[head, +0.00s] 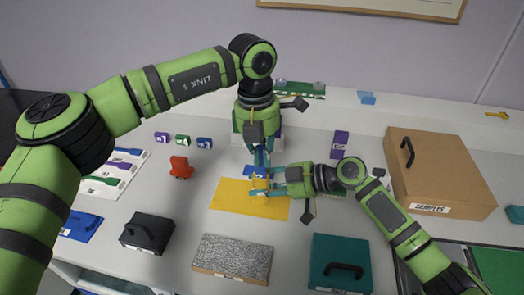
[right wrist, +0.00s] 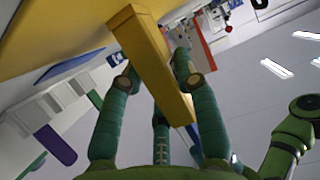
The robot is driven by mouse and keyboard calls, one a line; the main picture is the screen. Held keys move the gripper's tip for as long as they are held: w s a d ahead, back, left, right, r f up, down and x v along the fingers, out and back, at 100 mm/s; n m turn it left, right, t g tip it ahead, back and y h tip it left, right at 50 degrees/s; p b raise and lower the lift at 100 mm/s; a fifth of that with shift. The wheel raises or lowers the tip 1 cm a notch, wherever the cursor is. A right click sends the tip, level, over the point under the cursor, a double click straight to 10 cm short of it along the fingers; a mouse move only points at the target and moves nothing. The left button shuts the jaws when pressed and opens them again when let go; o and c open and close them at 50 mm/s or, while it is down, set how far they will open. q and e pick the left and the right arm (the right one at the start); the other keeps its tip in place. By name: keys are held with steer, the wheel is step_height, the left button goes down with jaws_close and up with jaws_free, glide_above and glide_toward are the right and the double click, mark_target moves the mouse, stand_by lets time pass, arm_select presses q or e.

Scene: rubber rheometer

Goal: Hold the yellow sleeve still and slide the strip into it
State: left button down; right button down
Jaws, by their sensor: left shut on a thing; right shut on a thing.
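The yellow sleeve (right wrist: 155,65) is a square-sided bar shape between the fingers of my right gripper (right wrist: 155,82), which is shut on it. In the head view my right gripper (head: 262,183) reaches in from the right above the yellow mat, and the sleeve (head: 260,182) is small there. My left gripper (head: 262,160) points down just above and behind it, shut; its fingers largely hide what they hold. A small blue bit, seemingly the strip (right wrist: 194,131), shows at the sleeve's near end in the right wrist view. How deep it sits is hidden.
The yellow mat (head: 228,197) lies below the grippers. A grey speckled block (head: 232,258), a teal case (head: 340,265) and a black case (head: 147,232) stand in front. A red object (head: 181,167) is left, a brown sample box (head: 440,170) right.

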arm_select(q)
steer(key=shift+f, duration=2.2)
steer(key=c, duration=1.2)
jaws_free()
steer(key=shift+c, duration=0.2)
step_height(320, 180, up, 12)
steer(key=shift+a, duration=0.45)
arm_select(e)
steer(key=c, duration=0.8)
jaws_free()
steer(key=shift+c, duration=0.2)
